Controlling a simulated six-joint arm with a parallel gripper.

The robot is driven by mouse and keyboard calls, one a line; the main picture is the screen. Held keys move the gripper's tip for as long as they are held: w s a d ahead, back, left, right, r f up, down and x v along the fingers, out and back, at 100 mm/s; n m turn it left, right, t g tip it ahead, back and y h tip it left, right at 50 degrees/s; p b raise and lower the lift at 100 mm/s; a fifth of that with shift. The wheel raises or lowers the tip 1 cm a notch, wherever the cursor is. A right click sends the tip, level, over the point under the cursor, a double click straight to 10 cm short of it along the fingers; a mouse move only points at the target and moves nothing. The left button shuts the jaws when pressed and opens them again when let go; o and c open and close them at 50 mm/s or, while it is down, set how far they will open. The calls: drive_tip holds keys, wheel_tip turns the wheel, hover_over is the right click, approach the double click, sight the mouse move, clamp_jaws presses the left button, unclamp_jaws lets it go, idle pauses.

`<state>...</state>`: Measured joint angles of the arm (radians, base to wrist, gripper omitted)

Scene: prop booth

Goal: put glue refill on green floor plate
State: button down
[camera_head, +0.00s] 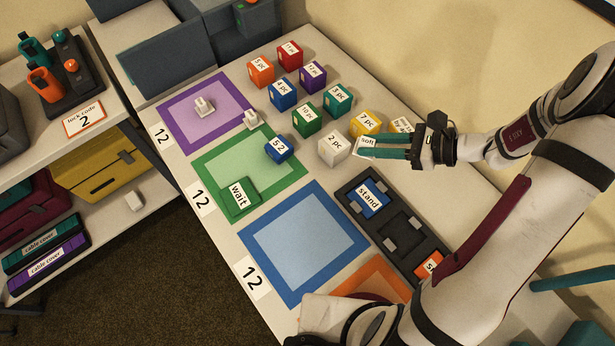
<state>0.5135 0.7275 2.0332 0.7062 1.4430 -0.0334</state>
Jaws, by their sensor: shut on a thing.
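The green floor plate (209,162) lies on the table between a purple and a blue plate. A blue block marked "5 2" (279,148) stands on its right part, and a green tile marked "wait" (239,197) lies on its near left part. My gripper (367,147), with teal fingers, reaches in from the right. It is shut on a small light thing (367,142) with a label that seems to read "soft", beside the white and yellow blocks. The fingers hide part of it. I cannot tell which thing is the glue refill.
Several coloured blocks marked "pc" stand behind, including a white one (334,148) and a yellow one (366,123). A white piece (203,106) sits on the purple plate (178,127). The blue plate (305,240) is bare. A dark tray (401,225) holds a blue "stand" tile.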

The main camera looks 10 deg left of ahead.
drive_tip(key=s+a+n+g, duration=0.3)
drive_tip(key=a+g, duration=0.1)
drive_tip(key=a, duration=0.4)
drive_tip(key=s+a+n+g, duration=0.3)
drive_tip(key=a+n, duration=0.1)
drive_tip(key=a, duration=0.4)
hover_over(246, 195)
drive_tip(key=shift+g+h, duration=0.3)
drive_tip(key=shift+h, duration=0.1)
drive_tip(key=f, duration=0.5)
drive_tip(key=shift+d+f, duration=0.3)
drive_tip(key=f, duration=0.4)
drive_tip(key=shift+s+a, duration=0.1)
drive_tip(key=shift+a, duration=0.2)
drive_tip(key=shift+f, duration=0.2)
drive_tip(key=c, duration=0.7)
unclamp_jaws()
drive_tip(key=shift+f, duration=0.15)
